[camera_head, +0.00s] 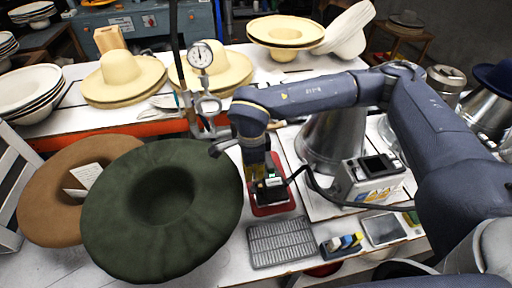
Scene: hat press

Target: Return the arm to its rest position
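My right arm reaches in from the right, across the bench, and bends down near the middle. Its gripper (257,160) points down over a red pad (284,206). A small black device with a label (270,187) is directly below the gripper, and a black cable runs from it to the right. The fingertips are too small and covered to show whether they hold the device. My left gripper is not in view.
A dark green hat (120,210) and a brown hat (50,205) lie left of the gripper. A dial gauge on a stand (201,56) rises behind it. A metal cone (335,145) and a control box (368,180) stand right. A grey grid mat (281,243) lies in front.

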